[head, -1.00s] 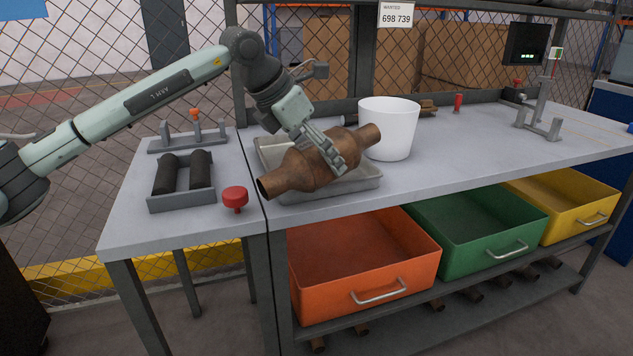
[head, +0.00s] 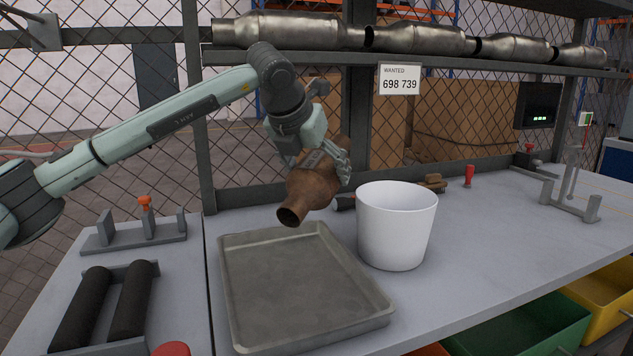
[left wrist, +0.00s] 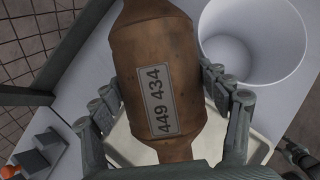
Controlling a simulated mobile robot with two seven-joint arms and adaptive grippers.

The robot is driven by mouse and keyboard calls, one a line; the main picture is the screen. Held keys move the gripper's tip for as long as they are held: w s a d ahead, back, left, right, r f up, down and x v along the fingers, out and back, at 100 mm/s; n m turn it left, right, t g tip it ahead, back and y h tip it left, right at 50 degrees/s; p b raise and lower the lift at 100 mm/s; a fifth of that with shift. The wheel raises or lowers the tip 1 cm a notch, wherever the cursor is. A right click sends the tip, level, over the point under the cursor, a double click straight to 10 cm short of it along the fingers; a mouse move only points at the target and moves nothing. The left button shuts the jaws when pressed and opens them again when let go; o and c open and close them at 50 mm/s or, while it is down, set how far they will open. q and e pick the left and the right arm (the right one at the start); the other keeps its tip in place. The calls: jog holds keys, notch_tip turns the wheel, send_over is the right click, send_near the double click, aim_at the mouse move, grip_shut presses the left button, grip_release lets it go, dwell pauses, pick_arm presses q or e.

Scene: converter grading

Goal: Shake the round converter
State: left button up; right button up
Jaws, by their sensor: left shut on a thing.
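The round converter (head: 312,187) is a rusty brown canister with a pipe end at each side. My left gripper (head: 335,160) is shut on it and holds it in the air above the far part of the grey tray (head: 300,290). It is tilted, with one open pipe end pointing down and toward the camera. In the left wrist view the converter (left wrist: 160,75) lies between the fingers (left wrist: 172,110), and its label reads 449 434. My right gripper is not in view.
A white bucket (head: 395,225) stands right of the tray. A roller stand (head: 105,310) and an orange-topped fixture (head: 140,230) are at left. A "WANTED 698 739" sign (head: 399,79) hangs under a shelf of silver converters (head: 290,30).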

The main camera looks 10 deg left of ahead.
pick_arm(q)
jog(key=shift+w+r, duration=0.45)
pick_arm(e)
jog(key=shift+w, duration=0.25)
pick_arm(q)
jog(key=shift+s, duration=0.1)
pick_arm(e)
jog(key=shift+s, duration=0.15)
